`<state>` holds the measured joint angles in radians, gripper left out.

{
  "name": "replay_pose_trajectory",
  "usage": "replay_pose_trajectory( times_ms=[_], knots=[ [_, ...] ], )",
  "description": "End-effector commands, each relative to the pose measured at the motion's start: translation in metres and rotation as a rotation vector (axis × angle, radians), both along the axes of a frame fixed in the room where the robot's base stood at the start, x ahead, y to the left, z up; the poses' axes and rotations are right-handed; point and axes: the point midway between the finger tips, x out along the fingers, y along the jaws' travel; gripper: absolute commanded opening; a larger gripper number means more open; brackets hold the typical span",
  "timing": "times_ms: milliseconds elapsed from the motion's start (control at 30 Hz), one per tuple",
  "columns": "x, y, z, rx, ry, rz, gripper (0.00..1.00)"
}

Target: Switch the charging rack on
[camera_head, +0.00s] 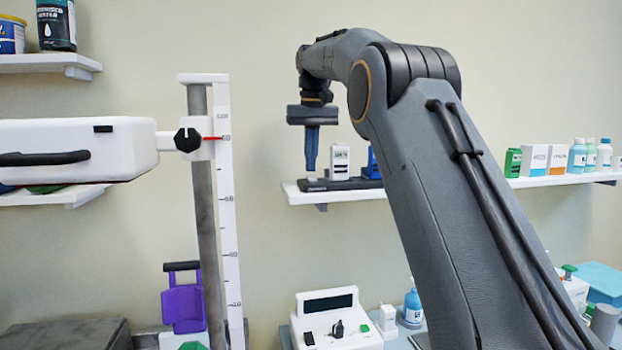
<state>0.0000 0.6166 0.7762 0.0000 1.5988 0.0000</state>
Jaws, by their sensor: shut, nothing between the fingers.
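The charging rack (345,184) is a dark, low base on the wall shelf. A white handheld device (340,163) with a small dark display stands upright in it. A blue device (373,164) stands to its right, partly hidden behind my arm. My gripper (311,170) points straight down at the left end of the rack, its fingers shut and empty. The fingertips appear just above or at a small light part there. I cannot tell whether they touch it. The rack's switch is not clearly visible.
The wall shelf (300,198) continues right, with several boxes and bottles (560,160). To the left stand a vertical scale post (224,200) and a white box-shaped unit (75,148) with a black handle. Below is a white console (330,325) with a knob.

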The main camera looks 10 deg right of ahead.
Motion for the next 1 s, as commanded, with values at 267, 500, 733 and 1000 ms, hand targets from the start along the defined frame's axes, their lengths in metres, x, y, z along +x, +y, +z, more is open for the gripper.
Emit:
replay_pose_trajectory(
  times_ms=[267,500,733,1000],
  knots=[
    [0.0,0.0,0.0,0.0,0.0,0.0,0.0],
    [0.0001,0.0,-0.0012,0.0,0.0,0.0,0.0],
    [0.0001,0.0,-0.0043,0.0,0.0,0.0,0.0],
    [0.0001,0.0,-0.0081,0.0,0.0,0.0,0.0]
  ],
)
